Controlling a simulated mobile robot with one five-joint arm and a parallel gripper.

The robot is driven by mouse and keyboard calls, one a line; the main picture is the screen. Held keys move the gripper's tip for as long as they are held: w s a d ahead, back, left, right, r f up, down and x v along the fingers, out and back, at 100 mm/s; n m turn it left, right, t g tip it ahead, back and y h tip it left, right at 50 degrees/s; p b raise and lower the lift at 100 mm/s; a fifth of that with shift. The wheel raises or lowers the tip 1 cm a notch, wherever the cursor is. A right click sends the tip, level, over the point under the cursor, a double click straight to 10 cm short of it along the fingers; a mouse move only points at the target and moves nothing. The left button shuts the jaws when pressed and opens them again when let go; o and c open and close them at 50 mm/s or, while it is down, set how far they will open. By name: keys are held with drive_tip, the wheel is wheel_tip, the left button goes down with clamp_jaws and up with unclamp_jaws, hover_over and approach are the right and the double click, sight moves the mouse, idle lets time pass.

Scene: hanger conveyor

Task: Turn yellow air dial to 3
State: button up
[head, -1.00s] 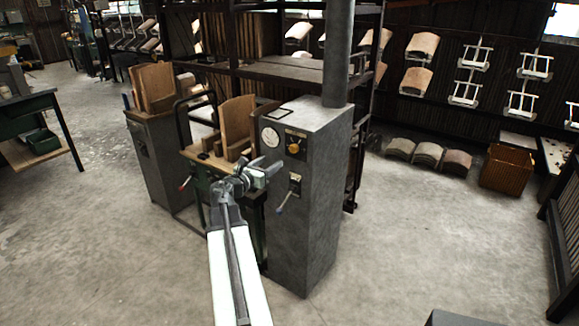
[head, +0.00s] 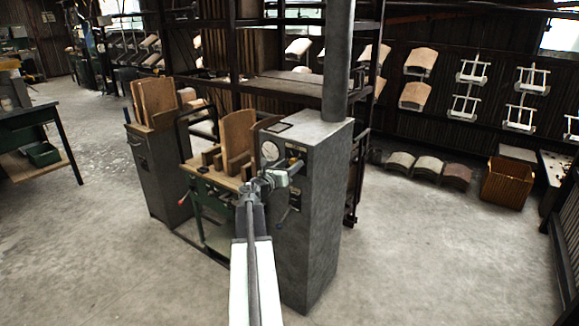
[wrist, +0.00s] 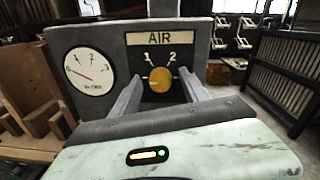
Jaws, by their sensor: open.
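The yellow air dial (wrist: 160,80) is on the dark panel under the AIR label (wrist: 157,38) in the wrist view. The numbers 1 and 2 show above it; no 3 is visible, and the right finger covers part of the panel there. The dial's exact setting is too small to read. My gripper (wrist: 160,75) is open, with one finger on each side of the dial. I cannot tell whether the fingers touch it. In the head view my gripper (head: 296,165) is at the front of the grey cabinet (head: 322,215) and hides the dial.
A round white gauge (wrist: 89,70) is left of the dial; it also shows in the head view (head: 270,151). A lever (head: 284,214) sticks out lower on the cabinet. A wooden bench fixture (head: 236,140) stands close on the left.

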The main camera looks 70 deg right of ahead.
clamp_jaws()
